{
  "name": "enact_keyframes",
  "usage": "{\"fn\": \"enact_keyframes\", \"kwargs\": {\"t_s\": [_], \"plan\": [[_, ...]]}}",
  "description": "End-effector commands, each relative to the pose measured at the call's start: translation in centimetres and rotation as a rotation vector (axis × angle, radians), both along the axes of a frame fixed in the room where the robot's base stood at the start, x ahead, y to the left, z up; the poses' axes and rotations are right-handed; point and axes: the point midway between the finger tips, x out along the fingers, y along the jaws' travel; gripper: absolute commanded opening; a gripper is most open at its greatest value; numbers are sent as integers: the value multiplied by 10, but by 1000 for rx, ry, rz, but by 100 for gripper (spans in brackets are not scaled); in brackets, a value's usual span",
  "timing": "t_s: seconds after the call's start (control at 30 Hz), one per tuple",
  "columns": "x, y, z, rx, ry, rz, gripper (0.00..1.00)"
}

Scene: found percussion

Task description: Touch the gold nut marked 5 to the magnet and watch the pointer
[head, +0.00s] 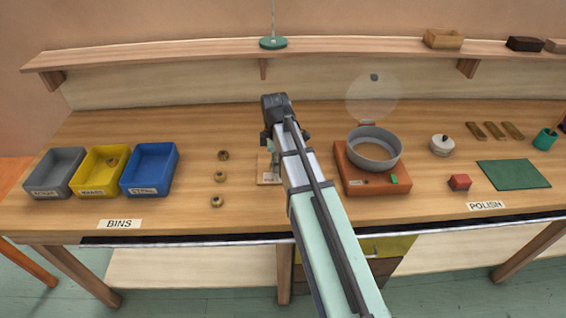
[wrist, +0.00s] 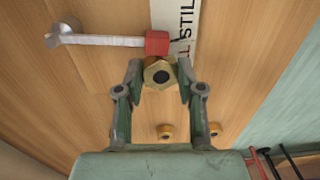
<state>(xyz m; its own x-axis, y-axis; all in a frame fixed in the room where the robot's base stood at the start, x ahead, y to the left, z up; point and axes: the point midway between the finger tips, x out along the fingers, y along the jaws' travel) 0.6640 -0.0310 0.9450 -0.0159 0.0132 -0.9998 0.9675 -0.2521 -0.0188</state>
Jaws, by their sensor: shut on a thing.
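In the wrist view, my gripper (wrist: 160,77) is shut on a gold hexagonal nut (wrist: 158,72) with a dark centre; no number on it is readable. The red block (wrist: 157,42), likely the magnet, is at the end of a pale bar (wrist: 100,40) running left to a round grey end. The nut overlaps the red block's lower edge; I cannot tell whether they touch. Beside it is a white strip (wrist: 186,25) reading "STILL", with other lettering partly hidden. In the head view, my arm hides the fingertips and most of this setup; part of its board (head: 266,170) shows.
Three loose gold nuts (head: 220,177) lie left of my arm. Grey (head: 40,185), yellow (head: 88,187) and blue (head: 140,188) bins stand further left; the yellow one holds a nut. A grey round pan on an orange-brown base (head: 358,185) stands to the right. A shelf (head: 350,47) runs behind.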

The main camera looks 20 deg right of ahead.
Motion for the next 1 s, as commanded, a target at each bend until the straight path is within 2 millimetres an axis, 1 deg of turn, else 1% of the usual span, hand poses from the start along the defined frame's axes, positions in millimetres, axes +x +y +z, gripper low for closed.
{"fn": "enact_keyframes", "kwargs": {"t_s": [1.0], "plan": [[-3,-12,0,0,0,1,0]]}}
